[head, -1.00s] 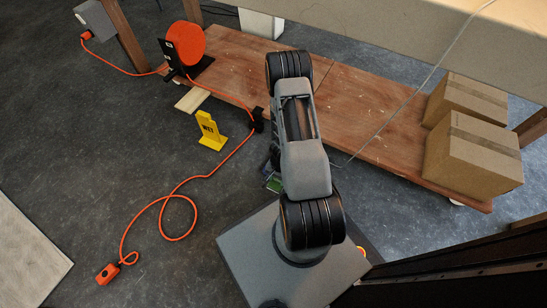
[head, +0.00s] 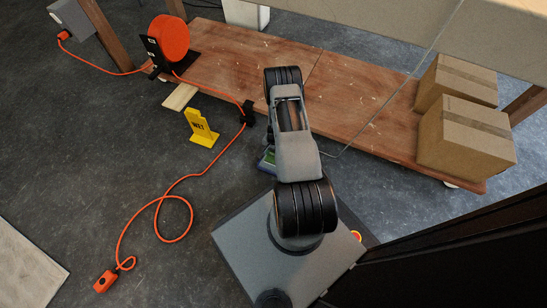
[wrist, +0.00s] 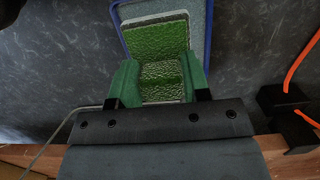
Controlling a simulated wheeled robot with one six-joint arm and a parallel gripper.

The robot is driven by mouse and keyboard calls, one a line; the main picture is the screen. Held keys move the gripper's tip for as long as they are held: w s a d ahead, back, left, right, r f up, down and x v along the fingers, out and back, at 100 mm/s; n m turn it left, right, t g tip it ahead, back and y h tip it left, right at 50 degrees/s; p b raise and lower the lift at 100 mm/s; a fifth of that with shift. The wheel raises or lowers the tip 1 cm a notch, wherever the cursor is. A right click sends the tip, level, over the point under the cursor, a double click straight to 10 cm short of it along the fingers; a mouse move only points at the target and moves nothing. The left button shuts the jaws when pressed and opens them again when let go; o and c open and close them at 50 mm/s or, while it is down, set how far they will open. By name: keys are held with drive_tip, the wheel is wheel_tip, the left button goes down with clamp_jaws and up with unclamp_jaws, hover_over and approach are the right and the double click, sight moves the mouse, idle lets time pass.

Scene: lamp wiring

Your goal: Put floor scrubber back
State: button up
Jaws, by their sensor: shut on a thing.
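The floor scrubber (wrist: 162,42) appears as a green block with a rough textured face in the wrist view. My gripper (wrist: 160,76) is shut on it, with a green side piece at its left and right. A grey tray with a blue rim (wrist: 207,28) shows behind the scrubber; I cannot tell whether they touch. In the head view, my arm hides most of the gripper. Only a small green and grey-blue patch (head: 267,160) shows beside the arm, low near the platform's front edge.
A low wooden platform (head: 365,115) carries an orange cable reel (head: 168,40) and two cardboard boxes (head: 465,135). Open floor lies at left.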

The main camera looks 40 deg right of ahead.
drive_tip(key=shift+w+d+f+b, duration=0.2)
drive_tip(key=shift+w+f, duration=0.05)
drive_tip(key=shift+f, duration=0.15)
drive_tip(key=shift+w+d+f+b, duration=0.2)
drive_tip(key=shift+f, duration=0.2)
drive_tip(key=shift+f+b, duration=0.75)
drive_tip(key=shift+f, duration=0.8)
drive_tip(key=o, duration=0.9)
